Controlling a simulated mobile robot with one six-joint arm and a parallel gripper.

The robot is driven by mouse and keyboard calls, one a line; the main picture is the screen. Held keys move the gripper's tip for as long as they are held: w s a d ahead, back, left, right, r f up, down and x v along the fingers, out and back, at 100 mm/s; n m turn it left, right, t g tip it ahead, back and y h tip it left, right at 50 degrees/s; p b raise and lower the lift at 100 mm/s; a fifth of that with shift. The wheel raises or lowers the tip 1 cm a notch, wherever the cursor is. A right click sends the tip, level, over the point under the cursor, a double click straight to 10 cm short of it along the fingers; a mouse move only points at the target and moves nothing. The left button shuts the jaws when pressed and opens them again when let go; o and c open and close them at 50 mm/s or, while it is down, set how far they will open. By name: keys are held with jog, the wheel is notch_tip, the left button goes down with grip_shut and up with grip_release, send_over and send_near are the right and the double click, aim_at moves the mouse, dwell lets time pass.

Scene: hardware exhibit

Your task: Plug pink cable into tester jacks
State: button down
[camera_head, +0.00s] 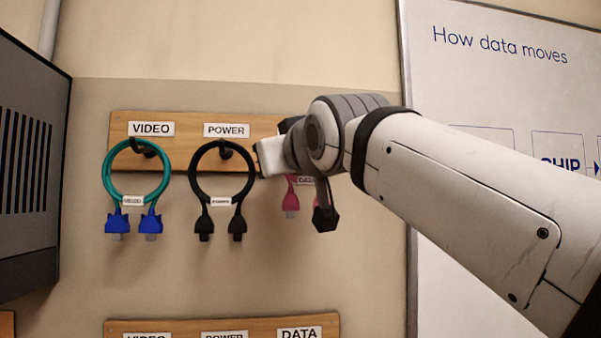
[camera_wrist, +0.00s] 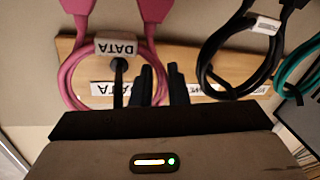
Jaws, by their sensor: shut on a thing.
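The pink cable (camera_head: 291,200) is a loop with two pink plugs and a white DATA tag. In the head view my arm hides most of it, including its hook. In the wrist view, which is upside down, the pink cable (camera_wrist: 68,72) still hangs around a black hook. My gripper (camera_wrist: 158,86) has its two dark fingers on either side of one strand of the loop and is shut on it. In the head view my fingertips are hidden. The tester jacks are not in view.
A teal cable (camera_head: 107,170) with blue plugs and a black cable (camera_head: 251,180) hang left of my wrist on the wooden board (camera_head: 185,158). Another labelled board (camera_head: 265,325) shows below. A grey vented cabinet (camera_head: 30,260) stands left; a whiteboard (camera_head: 500,90) is right.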

jog(key=f, duration=0.2)
jog(key=w+f, duration=0.1)
jog(key=shift+a+f, duration=0.15)
jog(key=shift+a, duration=0.1)
jog(key=c, duration=1.4)
grip_release()
